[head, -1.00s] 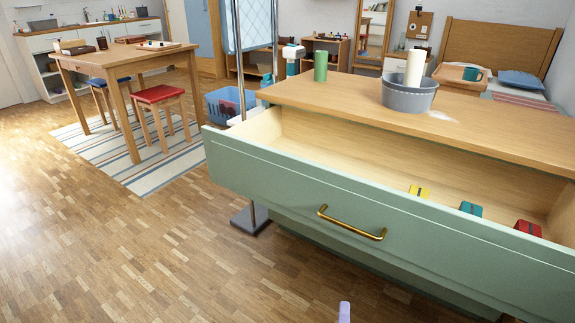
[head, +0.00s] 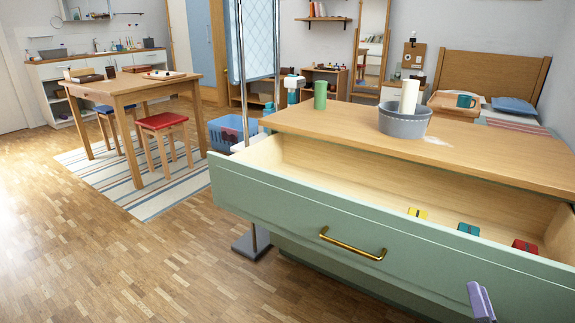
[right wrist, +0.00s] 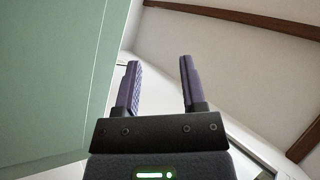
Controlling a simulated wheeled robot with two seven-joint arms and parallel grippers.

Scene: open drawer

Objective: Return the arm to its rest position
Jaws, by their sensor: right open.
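My right gripper (right wrist: 160,88) is open and empty in the right wrist view, its two purple fingers spread apart. In the head view one purple fingertip (head: 481,302) of it shows at the lower right, in front of the green drawer front. The green drawer (head: 300,213) is pulled open, with a brass handle (head: 352,245) on its front. The drawer front also fills the left side of the right wrist view (right wrist: 45,85). The right gripper is apart from the handle, to its right. My left gripper is not in view.
Yellow (head: 418,213), teal (head: 468,229) and red (head: 525,246) blocks lie in the drawer. On the dresser top (head: 330,130) stand a green cylinder (head: 320,95) and a grey bowl (head: 404,124) with a white roll.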

